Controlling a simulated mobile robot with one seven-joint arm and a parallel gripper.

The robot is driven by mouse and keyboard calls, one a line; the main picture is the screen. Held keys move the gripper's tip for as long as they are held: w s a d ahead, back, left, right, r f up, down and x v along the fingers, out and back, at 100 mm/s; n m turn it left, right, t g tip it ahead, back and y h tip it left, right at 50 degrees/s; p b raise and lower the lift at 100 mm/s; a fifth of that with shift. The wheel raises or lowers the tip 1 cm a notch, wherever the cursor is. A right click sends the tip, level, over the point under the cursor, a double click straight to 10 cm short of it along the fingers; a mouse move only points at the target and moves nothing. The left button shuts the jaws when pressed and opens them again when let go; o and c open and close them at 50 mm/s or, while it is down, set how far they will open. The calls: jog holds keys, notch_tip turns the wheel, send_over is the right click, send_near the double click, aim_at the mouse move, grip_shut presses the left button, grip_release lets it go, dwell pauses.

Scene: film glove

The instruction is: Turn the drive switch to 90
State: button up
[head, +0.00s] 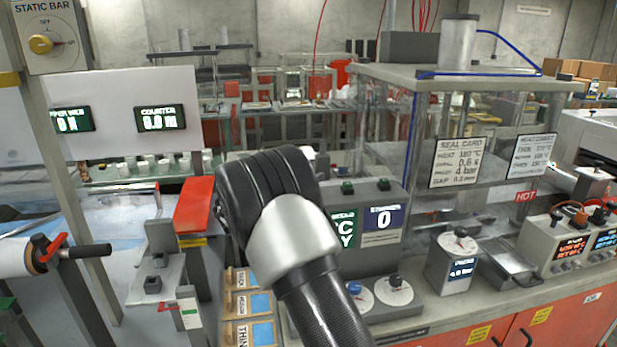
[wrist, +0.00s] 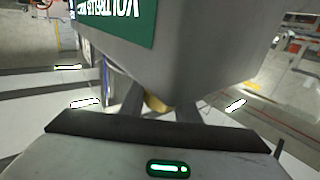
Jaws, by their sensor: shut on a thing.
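In the wrist view my gripper (wrist: 160,110) has its two dark fingers on either side of a small yellow knob (wrist: 154,103). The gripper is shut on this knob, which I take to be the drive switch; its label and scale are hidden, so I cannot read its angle. The knob sits at the underside edge of a grey box (wrist: 200,60) with a green sign that appears upside down. In the head view my own arm covers the fingers and the knob. A grey control box (head: 375,197) shows behind my wrist, with a screen reading 0.
Two dials (head: 393,290) stand on the bench right of my arm, beside a gauge box (head: 453,262). Clear panels with cards stand behind. Wooden trays (head: 250,333) lie left of my arm. A STATIC BAR switch (head: 41,44) is at the upper left.

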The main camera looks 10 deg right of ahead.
jog(key=shift+r, duration=0.15)
jog(key=o, duration=1)
jog(key=shift+o, duration=0.2)
jog(key=b+v, duration=0.1)
jog(key=v, duration=1.6)
jog(key=shift+a, duration=0.2)
jog(key=shift+s, duration=0.1)
